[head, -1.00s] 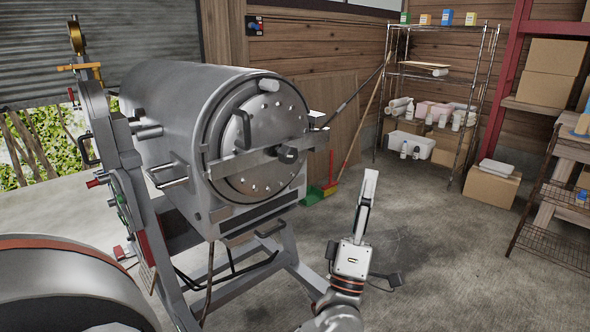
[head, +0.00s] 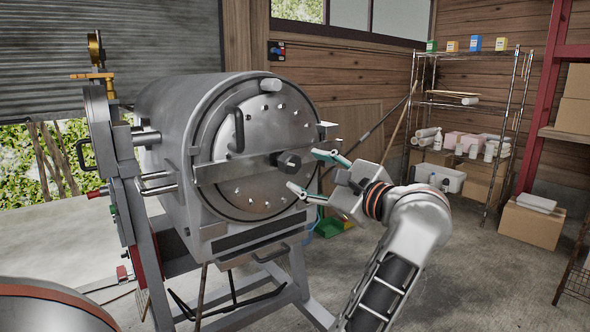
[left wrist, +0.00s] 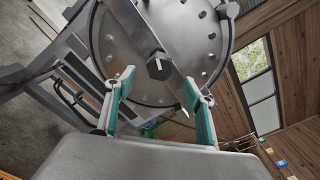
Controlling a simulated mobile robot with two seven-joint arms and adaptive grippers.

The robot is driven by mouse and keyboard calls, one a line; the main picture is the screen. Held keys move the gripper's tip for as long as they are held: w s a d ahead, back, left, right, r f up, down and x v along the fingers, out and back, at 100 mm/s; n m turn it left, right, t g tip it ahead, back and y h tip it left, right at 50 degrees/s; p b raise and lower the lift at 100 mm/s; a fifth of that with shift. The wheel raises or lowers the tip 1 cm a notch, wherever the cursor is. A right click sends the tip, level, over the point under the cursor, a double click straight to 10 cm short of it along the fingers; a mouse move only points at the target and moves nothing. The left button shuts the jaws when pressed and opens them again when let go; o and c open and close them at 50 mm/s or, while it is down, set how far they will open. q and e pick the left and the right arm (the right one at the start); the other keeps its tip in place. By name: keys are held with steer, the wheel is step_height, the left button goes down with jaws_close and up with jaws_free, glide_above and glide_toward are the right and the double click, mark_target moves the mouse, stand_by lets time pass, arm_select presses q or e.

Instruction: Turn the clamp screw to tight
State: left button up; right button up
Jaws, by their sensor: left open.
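The clamp screw (head: 289,162) is a dark hexagonal knob at the middle of a flat metal bar (head: 228,167) across the round steel door (head: 262,125). It also shows in the left wrist view (left wrist: 158,67), above and between the fingertips. My left gripper (head: 305,170) is open, its two green-sided fingers pointing at the knob from the right, one higher and one lower. In the left wrist view the gripper (left wrist: 158,82) has nothing between its fingers, and the knob appears a little beyond them. My right gripper is not seen.
The door closes a large steel drum (head: 170,105) on a metal stand (head: 298,275). A handle (head: 238,130) stands out from the door. A rounded metal vessel (head: 50,308) is at the lower left. A wire shelf (head: 470,105) and cardboard boxes (head: 530,222) stand back right, with open floor before them.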

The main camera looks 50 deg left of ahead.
mark_target(295, 166)
arm_select(q)
steer(key=a, duration=0.7)
steer(key=shift+w+b, duration=0.25)
steer(key=shift+b, duration=0.05)
steer(key=c, duration=1.1)
